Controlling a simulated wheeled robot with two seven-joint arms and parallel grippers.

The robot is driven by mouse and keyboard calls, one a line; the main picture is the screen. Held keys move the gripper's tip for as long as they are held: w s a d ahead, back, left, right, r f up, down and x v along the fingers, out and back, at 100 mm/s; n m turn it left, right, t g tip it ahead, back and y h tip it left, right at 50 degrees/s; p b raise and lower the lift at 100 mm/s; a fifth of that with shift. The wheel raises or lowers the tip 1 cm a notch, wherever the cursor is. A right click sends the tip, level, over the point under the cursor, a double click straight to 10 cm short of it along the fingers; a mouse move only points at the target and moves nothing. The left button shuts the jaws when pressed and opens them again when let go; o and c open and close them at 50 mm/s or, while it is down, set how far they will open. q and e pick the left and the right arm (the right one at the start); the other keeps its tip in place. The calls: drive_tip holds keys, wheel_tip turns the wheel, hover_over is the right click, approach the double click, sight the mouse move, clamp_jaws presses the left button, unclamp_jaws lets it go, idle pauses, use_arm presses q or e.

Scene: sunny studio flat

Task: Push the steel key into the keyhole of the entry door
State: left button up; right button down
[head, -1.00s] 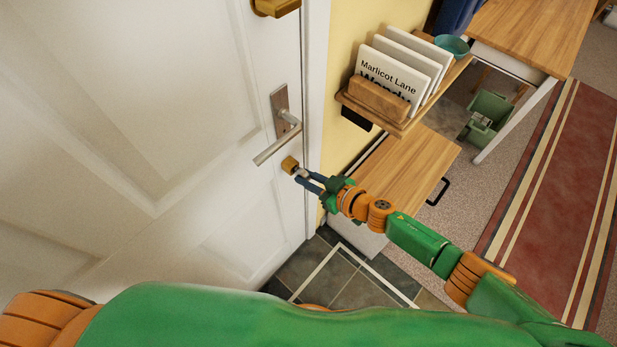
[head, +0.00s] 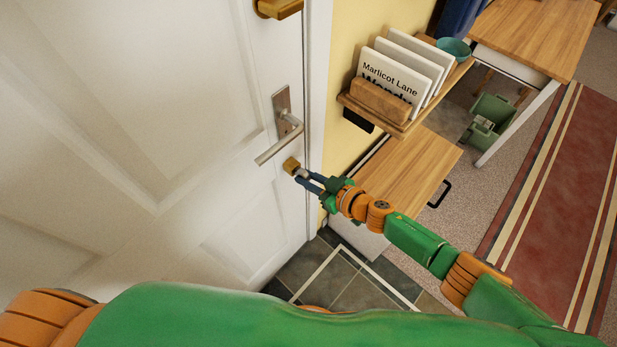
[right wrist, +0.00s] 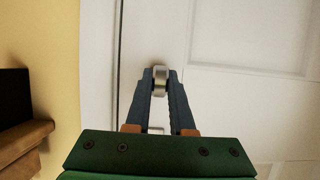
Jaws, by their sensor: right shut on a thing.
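The white entry door (head: 130,110) fills the left of the head view, with a steel lever handle (head: 280,138). Below the handle is a brass lock (head: 291,165). My right gripper (head: 304,178) is right at the lock, shut on the steel key (head: 303,173), which shows as a small grey piece between the fingertips. In the right wrist view the fingertips (right wrist: 160,84) close on the grey key (right wrist: 160,73) in front of the door. How deep the key's tip sits is hidden, and the keyhole is covered. My left gripper is out of view.
A wooden wall rack (head: 400,125) with white cards sits right of the door frame. Below it is a wood-topped cabinet (head: 410,175) close to my right arm. A red rug (head: 560,190) and a green bin (head: 488,120) lie further right.

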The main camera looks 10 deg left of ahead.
drive_tip(key=shift+r, duration=0.1)
drive_tip(key=c, duration=0.8)
unclamp_jaws()
drive_tip(key=shift+o, duration=0.5)
drive_tip(key=shift+w+a, duration=0.15)
drive_tip(key=o, duration=0.5)
